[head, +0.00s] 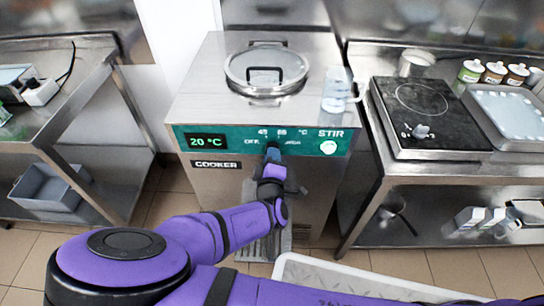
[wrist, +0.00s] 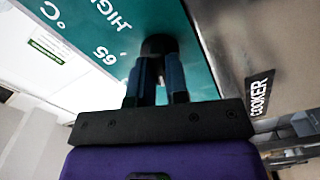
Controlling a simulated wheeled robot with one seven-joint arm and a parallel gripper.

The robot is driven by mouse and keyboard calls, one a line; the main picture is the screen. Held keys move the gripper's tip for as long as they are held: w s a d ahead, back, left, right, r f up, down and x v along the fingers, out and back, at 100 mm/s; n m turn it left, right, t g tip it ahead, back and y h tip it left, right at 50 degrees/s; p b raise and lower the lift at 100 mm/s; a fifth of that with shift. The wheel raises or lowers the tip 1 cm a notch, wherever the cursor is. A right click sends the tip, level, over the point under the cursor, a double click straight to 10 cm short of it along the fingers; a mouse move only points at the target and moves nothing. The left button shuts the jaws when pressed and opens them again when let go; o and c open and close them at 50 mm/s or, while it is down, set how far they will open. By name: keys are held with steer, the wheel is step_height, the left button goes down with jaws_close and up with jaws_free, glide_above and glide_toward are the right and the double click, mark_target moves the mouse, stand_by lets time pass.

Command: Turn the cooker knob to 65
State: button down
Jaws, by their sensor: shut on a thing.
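The cooker (head: 188,168) is a steel unit with a green front panel reading 20 °C on its display (head: 205,141). Its dial shows the marks 45 and 65, with OFF at the left. My gripper (head: 272,153) reaches the panel just below these marks and hides most of the knob in the head view. In the wrist view the dark round knob (wrist: 159,43) sits between the tips of my gripper (wrist: 157,72), which is shut on it. The marks 65 and HIGH lie to its left there. Which way the knob points cannot be told.
A lidded pot opening (head: 266,70) and a clear jug (head: 337,89) are on the cooker top. A round STIR button (head: 328,147) is right of the knob. A hot plate (head: 430,115) stands on the right table, and a steel table (head: 75,105) is at left.

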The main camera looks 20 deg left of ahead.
steer(key=shift+m, duration=9.3)
steer(key=shift+f, duration=0.1)
steer(key=c, duration=1.1)
jaws_free()
steer(key=shift+s, duration=0.15)
